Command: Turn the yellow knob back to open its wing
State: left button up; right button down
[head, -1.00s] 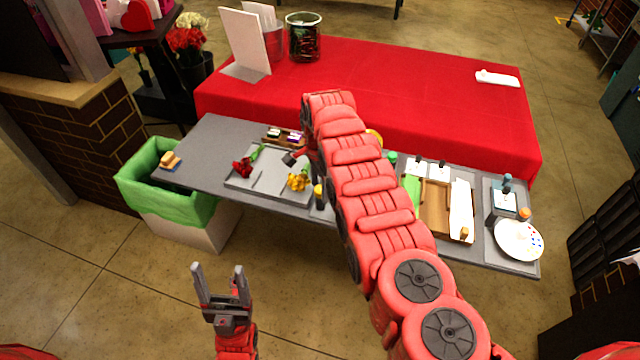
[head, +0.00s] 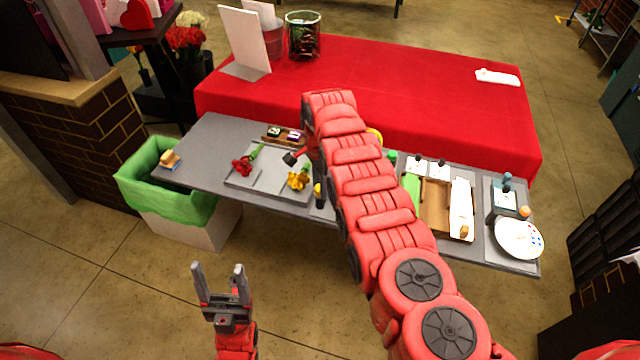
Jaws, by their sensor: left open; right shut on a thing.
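The yellow knob (head: 317,190) shows as a small upright yellow piece at the right edge of the grey tray (head: 236,181), partly hidden by my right arm. My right gripper (head: 319,178) is at the end of that arm, low over the knob. It is shut on the knob as far as I can tell, its fingertips mostly hidden behind the arm. I cannot make out the knob's wing clearly. My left gripper (head: 218,272) is open and empty, in front of the table and well away from the tray.
A red flower (head: 243,167) and a yellow flower (head: 298,181) lie on the tray. To the right are a brown box (head: 434,194), a white plate (head: 519,238) and an orange ball (head: 524,212). A green-lined bin (head: 190,212) stands left of the grey table (head: 206,140).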

jog(key=shift+f+n+b, duration=0.1)
jog(key=shift+n+b, duration=0.55)
jog(key=shift+n, duration=0.55)
jog(key=shift+f+n+b, duration=0.1)
jog(key=shift+n+b, duration=0.55)
jog(key=shift+n, duration=0.25)
jog(key=n+b, duration=0.3)
jog(key=n, duration=0.1)
jog(key=shift+n+b, duration=0.3)
jog(key=shift+b, duration=0.1)
jog(key=n+b, duration=0.2)
jog(key=shift+n, duration=0.3)
jog(key=n+b, duration=0.1)
jog(key=n, duration=0.1)
jog(key=shift+n, duration=0.4)
jog(key=shift+r+n, duration=0.2)
jog(key=shift+n, duration=1.6)
